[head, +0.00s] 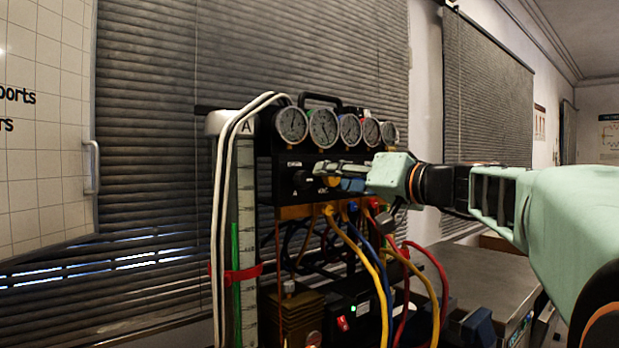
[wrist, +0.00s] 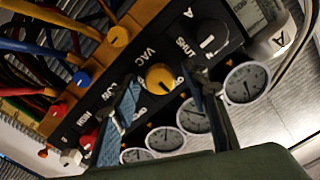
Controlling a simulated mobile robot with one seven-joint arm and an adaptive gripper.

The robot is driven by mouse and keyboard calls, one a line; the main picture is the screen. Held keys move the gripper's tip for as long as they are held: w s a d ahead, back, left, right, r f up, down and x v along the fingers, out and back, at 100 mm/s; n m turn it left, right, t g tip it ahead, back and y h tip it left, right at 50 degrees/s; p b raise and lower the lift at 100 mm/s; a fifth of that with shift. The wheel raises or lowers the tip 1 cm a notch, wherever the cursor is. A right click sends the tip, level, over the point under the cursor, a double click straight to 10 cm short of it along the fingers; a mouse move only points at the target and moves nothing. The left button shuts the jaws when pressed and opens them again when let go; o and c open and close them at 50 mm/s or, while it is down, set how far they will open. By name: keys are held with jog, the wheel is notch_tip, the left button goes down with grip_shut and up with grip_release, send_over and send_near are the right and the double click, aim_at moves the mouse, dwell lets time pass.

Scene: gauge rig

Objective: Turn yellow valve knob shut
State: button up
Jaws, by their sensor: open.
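The yellow valve knob (wrist: 160,77) sits on the black front panel by the letters VAC in the wrist view. Its round face points towards the wrist camera. My gripper (wrist: 163,80) is open, with one finger on each side of the knob. I cannot tell whether either finger touches it. In the head view my gripper (head: 328,174) reaches the panel from the right, and a bit of the yellow knob (head: 333,181) shows between the fingers. The knob's exact turn position is not clear.
A black knob (wrist: 212,37) stands beside the yellow one near the word SHUT. A red knob (wrist: 88,139) is on the other side. Several round gauges (head: 292,125) line the panel's top. Coloured hoses (head: 357,253) hang below, and a clear tube (head: 246,225) stands at the left.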

jog(key=shift+c, duration=0.6)
grip_shut()
jog(key=shift+m+p, duration=1.4)
jog(key=shift+m, duration=7.4)
